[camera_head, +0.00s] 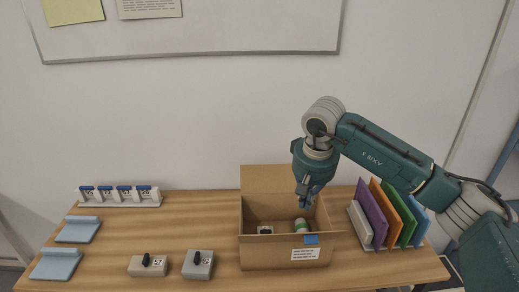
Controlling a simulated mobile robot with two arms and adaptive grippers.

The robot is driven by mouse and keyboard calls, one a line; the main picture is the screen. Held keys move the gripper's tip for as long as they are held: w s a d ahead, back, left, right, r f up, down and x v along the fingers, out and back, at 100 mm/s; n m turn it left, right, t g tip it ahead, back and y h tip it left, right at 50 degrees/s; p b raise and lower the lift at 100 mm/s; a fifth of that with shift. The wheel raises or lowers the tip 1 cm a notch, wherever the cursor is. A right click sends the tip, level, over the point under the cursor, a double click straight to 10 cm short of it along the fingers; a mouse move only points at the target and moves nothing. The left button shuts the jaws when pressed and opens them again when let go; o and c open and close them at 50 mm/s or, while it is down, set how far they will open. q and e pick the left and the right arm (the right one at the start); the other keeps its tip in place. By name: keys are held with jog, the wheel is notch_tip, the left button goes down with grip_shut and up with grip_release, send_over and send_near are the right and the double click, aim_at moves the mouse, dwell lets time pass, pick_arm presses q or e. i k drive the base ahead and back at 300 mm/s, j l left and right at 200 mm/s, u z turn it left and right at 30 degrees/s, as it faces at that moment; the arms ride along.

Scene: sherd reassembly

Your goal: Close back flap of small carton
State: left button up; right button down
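The small cardboard carton (262,256) stands open on the table, with a white label and a blue patch on its front. Its back flap (266,178) stands up at the rear edge. A white item (265,230) and a pale cylinder with a green band (300,225) show inside. My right gripper (306,203) points down over the right part of the carton, in front of the back flap's right end. Its fingers are small and dark, so I cannot tell whether they are open or shut. My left gripper is not in view.
A rack of coloured folders (390,212) stands close to the carton's right side. Two small grey boxes with black knobs (198,265) lie to the left. Light-blue trays (77,230) and a rack with blue-topped items (120,195) are farther left. A wall is behind the wooden table (190,225).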

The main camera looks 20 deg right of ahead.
aim_at(255, 179)
jog(key=i, duration=1.1)
